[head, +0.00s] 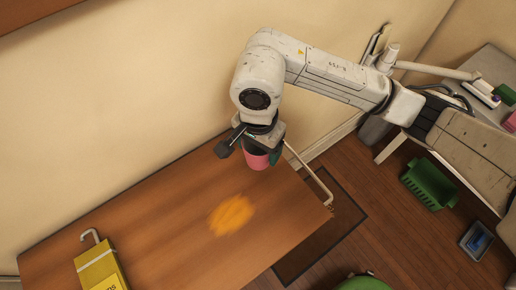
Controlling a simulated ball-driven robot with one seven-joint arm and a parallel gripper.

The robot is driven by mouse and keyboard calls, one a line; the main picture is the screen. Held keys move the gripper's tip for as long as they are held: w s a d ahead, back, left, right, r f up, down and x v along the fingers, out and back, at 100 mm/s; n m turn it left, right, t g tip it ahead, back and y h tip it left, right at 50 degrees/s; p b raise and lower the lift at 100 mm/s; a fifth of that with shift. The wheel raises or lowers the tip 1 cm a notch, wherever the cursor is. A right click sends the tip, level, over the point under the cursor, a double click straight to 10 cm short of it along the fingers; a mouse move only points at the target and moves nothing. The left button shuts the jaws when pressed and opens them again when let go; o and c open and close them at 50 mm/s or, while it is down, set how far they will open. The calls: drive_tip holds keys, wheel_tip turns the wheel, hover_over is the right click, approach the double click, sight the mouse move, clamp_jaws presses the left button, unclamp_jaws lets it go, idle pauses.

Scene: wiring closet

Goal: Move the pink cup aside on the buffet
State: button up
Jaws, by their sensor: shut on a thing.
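The pink cup (257,162) shows in the head view under my gripper (260,150), near the far right end of the wooden buffet (150,225). My gripper reaches down from above and is shut on the cup. Its fingers and the wrist above hide the upper part of the cup. I cannot tell whether the cup's base touches the buffet top or is a little above it.
An orange patch (231,215) lies on the buffet top. A yellow box-like thing (99,266) is at the near left. A pale rail (310,175) runs along the right end. Most of the buffet top is clear. A green basket (428,184) stands on the floor.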

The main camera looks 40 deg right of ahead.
sight(258, 153)
drive_tip(key=shift+w+d+f, duration=0.1)
drive_tip(key=shift+w+f, duration=0.15)
drive_tip(key=shift+f, duration=0.05)
drive_tip(key=shift+w+d+f+p, duration=0.15)
drive_tip(key=shift+f+p, duration=0.4)
drive_tip(key=shift+f, duration=1.2)
drive_tip(key=shift+f, duration=0.15)
drive_tip(key=o, duration=1)
wheel_tip(258, 153, up, 12)
drive_tip(key=b, duration=0.1)
drive_tip(key=shift+r+b, duration=0.2)
drive_tip(key=shift+b, duration=0.2)
